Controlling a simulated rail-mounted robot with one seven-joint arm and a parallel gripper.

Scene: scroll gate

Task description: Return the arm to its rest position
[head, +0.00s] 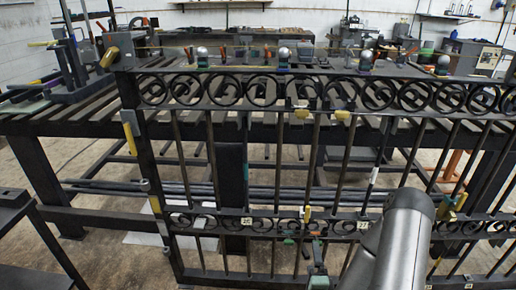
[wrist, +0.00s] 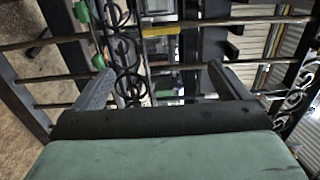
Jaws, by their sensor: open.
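My arm (head: 396,240) reaches up from the lower right in the head view, in front of the gate. My gripper (wrist: 162,78) shows in the wrist view with its two dark fingers spread wide apart. Nothing sits between the fingers. The black scroll gate (head: 255,92) stands upright across the head view, with scroll rows at the top and lower down. In the wrist view, gate bars and scrolls (wrist: 125,55) lie beyond the fingertips. The gripper itself cannot be made out in the head view.
A slatted workbench (head: 60,122) stands behind the gate. Yellow-handled clamps (head: 130,135) and a green-handled clamp (head: 318,270) hang on the gate. A dark table (head: 25,225) is at the lower left. Bare concrete floor (head: 115,255) shows between it and the gate.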

